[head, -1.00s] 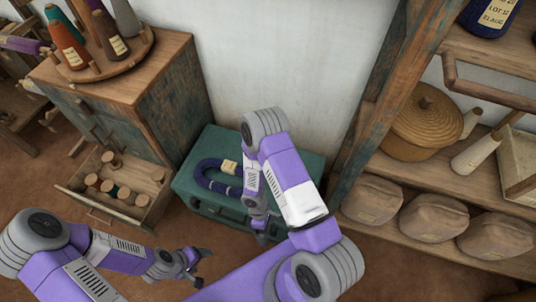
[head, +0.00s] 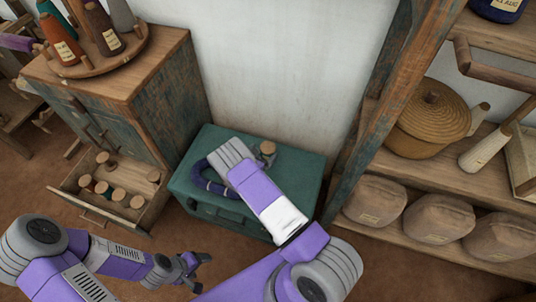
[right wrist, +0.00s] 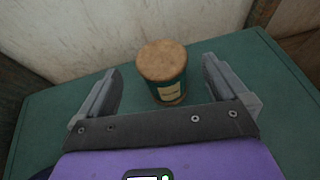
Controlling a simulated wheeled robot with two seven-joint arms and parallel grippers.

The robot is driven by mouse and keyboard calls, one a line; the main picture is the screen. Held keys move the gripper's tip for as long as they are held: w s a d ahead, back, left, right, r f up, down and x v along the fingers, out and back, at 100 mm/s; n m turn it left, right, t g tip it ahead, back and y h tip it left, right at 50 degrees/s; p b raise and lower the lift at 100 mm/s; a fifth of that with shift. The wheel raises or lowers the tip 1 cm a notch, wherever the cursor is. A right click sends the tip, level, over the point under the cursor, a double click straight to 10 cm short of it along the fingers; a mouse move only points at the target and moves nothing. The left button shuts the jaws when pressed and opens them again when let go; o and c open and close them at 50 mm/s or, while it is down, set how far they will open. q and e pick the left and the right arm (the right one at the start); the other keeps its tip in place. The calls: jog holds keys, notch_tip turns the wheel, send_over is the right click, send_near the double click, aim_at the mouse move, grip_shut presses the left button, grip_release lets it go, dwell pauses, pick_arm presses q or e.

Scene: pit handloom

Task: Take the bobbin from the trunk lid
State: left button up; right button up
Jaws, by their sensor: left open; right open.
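The bobbin (right wrist: 166,80) stands upright on the green trunk lid (right wrist: 45,118), with a round tan top, dark green side and pale label. In the head view, the bobbin's tan top (head: 268,147) shows near the back of the trunk lid (head: 305,165); its lower part is hidden by my gripper. My right gripper (right wrist: 160,66) is open, one finger on each side of the bobbin, with visible gaps. In the head view my right gripper (head: 262,158) is partly hidden by my arm. My left gripper (head: 192,268) is open and empty, low in front of the trunk.
A dark blue yarn skein (head: 200,178) lies on the lid's left part, partly behind my right arm. A cabinet (head: 160,95) with an open drawer (head: 75,195) of spools stands left. Shelves (head: 400,225) with a basket and bags stand right. The wall is close behind the trunk.

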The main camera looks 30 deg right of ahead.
aim_at(268, 147)
jog(key=b+x, duration=0.1)
jog(key=x, duration=0.3)
jog(key=shift+d+b, duration=0.15)
jog(key=shift+b, duration=0.15)
jog(key=shift+c, duration=0.3)
jog(key=c, duration=1.4)
